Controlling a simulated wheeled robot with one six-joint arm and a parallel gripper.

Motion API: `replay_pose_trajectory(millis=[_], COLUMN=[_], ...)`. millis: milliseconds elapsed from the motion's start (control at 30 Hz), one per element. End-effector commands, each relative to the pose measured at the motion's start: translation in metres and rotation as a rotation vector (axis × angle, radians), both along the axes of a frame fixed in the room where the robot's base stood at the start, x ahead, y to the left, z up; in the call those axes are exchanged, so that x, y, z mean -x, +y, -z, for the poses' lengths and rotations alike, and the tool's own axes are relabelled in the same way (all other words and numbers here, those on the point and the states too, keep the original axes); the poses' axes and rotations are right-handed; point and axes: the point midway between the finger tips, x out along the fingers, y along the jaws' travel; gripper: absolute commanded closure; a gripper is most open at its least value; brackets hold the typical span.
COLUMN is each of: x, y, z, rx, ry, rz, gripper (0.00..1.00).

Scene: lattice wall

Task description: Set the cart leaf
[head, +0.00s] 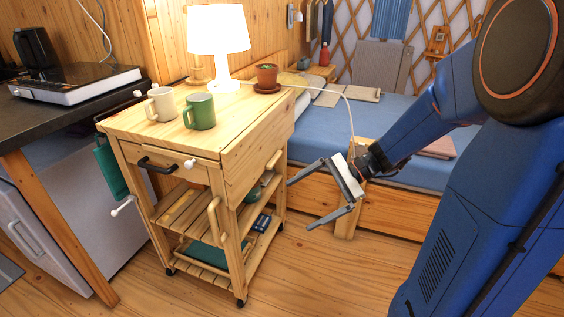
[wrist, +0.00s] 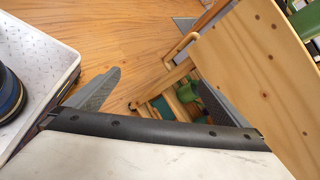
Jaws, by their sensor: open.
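The wooden cart (head: 150,135) stands left of centre in the head view. A plain wooden panel (head: 257,142), which looks like its leaf, hangs down along the right side below the top edge. I cannot tell how it is hinged or braced. In the wrist view a broad wooden board (wrist: 258,62) of the cart fills the right side, with several small dark dots. My gripper (head: 300,205) is open and empty, right of the cart at about shelf height, its fingers pointing at the cart and apart from it. It also shows in the wrist view (wrist: 157,78).
A dark counter (head: 60,118) stands left, a blue bed (head: 400,115) behind. Wooden floor (head: 300,285) is clear in front.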

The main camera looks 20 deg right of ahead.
Motion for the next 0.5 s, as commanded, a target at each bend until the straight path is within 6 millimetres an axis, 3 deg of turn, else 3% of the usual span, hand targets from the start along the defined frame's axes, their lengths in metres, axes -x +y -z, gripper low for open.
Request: replay_pose_trajectory(millis=[267, 500], x=[-0.078, -0.135], y=[-0.042, -0.098], z=[0.011, 0.029], rx=[-0.309, -0.549], ry=[0.152, 0.238], rz=[0.277, 0.500], gripper=[0.00, 0.00])
